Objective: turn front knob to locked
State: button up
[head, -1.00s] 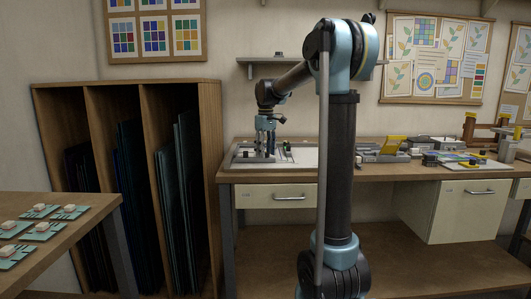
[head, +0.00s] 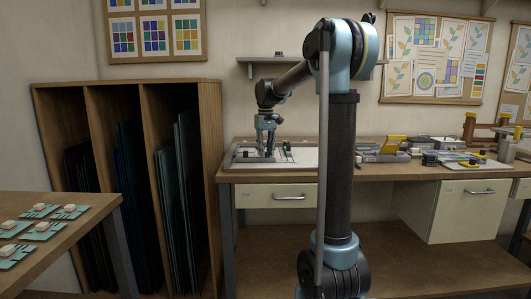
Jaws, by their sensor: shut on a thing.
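My gripper (head: 268,150) points down over the left end of the workbench, at the white-surfaced tray or fixture (head: 305,156) there. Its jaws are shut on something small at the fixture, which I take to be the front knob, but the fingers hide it. A small dark and light upright part (head: 288,149) stands just right of my gripper. The knob's angle and any locked mark are too small to tell.
The workbench (head: 350,174) carries grey devices with a yellow flap (head: 393,144) to the right. A wooden rack (head: 213,180) of glass sheets stands left. A side table (head: 75,230) holds several green tiles with pale blocks. A shelf (head: 262,60) is above.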

jog(key=m, duration=1.1)
jog(key=shift+m, duration=1.6)
jog(key=shift+w+m, duration=0.1)
jog(key=shift+m, duration=0.2)
jog(key=o, duration=1.1)
jog(key=shift+c, duration=0.2)
notch_tip(320, 180, up, 12)
